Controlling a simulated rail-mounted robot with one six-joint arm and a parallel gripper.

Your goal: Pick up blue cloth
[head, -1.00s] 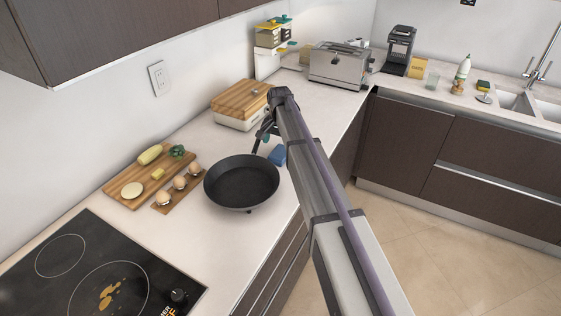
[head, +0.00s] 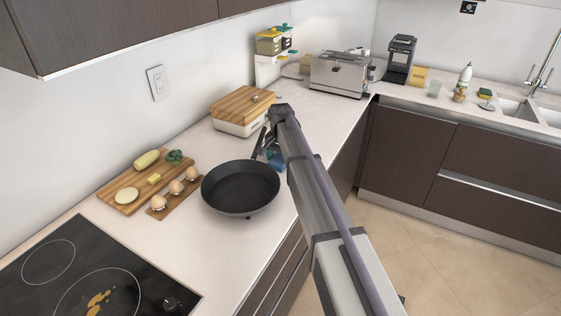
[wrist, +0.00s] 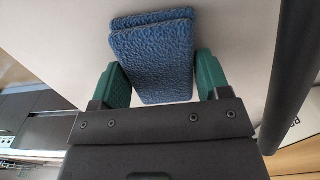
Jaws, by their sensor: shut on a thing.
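The blue cloth (wrist: 153,52) is a folded, textured pad between the two green fingers of my gripper (wrist: 158,82) in the wrist view. The fingers press on its left and right sides, and its far end extends beyond them. In the head view a small part of the blue cloth (head: 275,158) shows beside my arm, just right of the black pan. My gripper (head: 268,150) is there too, mostly hidden by my arm. I cannot tell whether the cloth is touching the counter.
A black frying pan (head: 240,188) sits close on the left, its handle near my gripper. A white box with a wooden lid (head: 243,106) stands behind. Eggs (head: 176,187) and a cutting board (head: 125,197) lie left, a cooktop (head: 75,275) in front. A toaster (head: 338,75) stands at the back.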

